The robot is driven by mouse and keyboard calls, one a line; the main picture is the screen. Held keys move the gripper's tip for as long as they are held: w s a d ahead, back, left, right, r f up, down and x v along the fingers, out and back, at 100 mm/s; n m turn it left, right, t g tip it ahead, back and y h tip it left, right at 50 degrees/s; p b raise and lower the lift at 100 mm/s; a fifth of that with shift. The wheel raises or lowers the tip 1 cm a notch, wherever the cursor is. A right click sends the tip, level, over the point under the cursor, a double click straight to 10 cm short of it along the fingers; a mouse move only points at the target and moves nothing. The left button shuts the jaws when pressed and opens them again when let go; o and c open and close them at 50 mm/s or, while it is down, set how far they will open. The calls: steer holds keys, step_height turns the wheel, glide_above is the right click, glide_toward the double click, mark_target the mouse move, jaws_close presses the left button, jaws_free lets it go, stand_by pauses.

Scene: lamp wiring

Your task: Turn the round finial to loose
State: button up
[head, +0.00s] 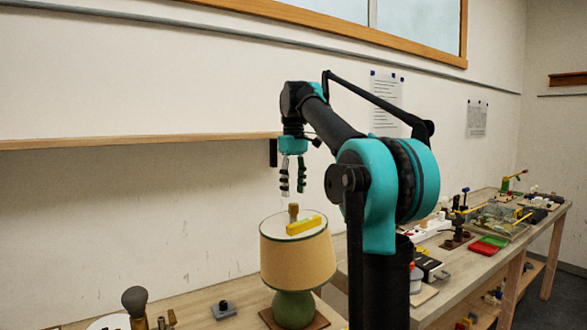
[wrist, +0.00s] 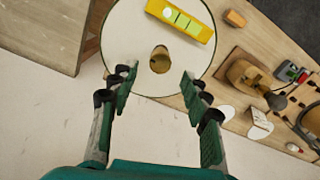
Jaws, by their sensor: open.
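The round finial (head: 293,211) is a small brass knob on the top middle of the lamp shade (head: 298,258). In the wrist view the finial (wrist: 160,59) shows from above, just beyond and between my fingertips. My gripper (head: 292,190) is open and empty, pointing down above the finial and apart from it. In the wrist view my gripper (wrist: 158,80) has its two fingers spread to either side of the finial's line. The shade has a cream top and tan side and stands on a green lamp base (head: 293,308).
A yellow level (head: 303,225) lies on the shade top beside the finial; it also shows in the wrist view (wrist: 182,18). A wall shelf (head: 140,141) runs behind at the left. The workbench at the right holds many small items, including a red tray (head: 488,245).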

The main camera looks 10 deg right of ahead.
mark_target(293, 204)
step_height(293, 204, up, 8)
steer(key=shift+f, duration=0.25)
stand_by(0.4)
